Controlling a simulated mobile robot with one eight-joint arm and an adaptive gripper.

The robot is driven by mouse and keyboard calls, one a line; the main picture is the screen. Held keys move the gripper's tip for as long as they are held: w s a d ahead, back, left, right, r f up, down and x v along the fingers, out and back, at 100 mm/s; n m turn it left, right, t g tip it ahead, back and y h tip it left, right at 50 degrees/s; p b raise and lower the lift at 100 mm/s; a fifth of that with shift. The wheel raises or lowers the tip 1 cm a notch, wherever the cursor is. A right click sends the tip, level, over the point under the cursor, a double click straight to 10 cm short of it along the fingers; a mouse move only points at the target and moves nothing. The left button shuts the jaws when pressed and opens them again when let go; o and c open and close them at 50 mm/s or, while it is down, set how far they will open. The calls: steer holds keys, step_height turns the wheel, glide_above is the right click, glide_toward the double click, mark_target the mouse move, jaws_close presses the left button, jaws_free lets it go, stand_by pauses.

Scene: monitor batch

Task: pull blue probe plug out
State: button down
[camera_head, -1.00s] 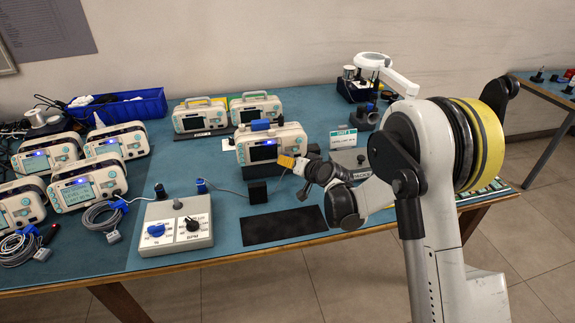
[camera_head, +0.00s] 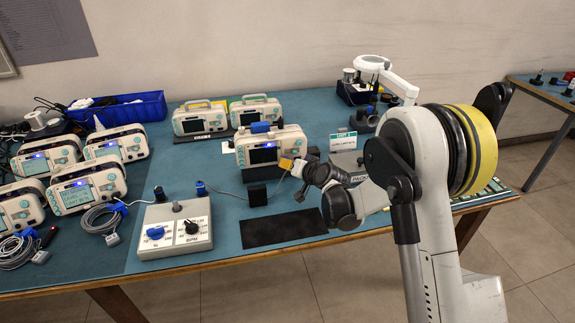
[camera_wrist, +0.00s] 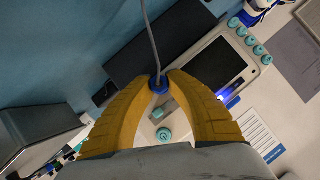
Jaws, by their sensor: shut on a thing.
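The blue probe plug (camera_wrist: 159,84) shows between my yellow fingertips in the wrist view, with a grey cable (camera_wrist: 150,38) running from it. My gripper (camera_wrist: 159,78) is shut on the plug. The monitor (camera_head: 270,136) in front of me is a cream case with a dark screen and a blue clip on top. My gripper (camera_head: 286,163) is at the right part of its front in the head view. The fingers hide most of the plug, and I cannot tell whether it is fully seated in its socket.
A black block (camera_head: 257,194) stands in front of the monitor, with the cable passing nearby. A dial box (camera_head: 176,226) is at front left, and a dark mat (camera_head: 284,228) lies in front. Other monitors (camera_head: 87,186) fill the left. A grey box (camera_head: 346,163) stands to the right.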

mark_target(261, 237)
steer(key=shift+s, duration=0.25)
steer(key=s, duration=0.1)
steer(key=s+d, duration=0.1)
steer(key=s, duration=0.1)
steer(key=s+b, duration=0.1)
steer(key=shift+s+d, duration=0.25)
steer(key=shift+s, duration=0.05)
stand_by(0.5)
steer(key=shift+a, duration=0.1)
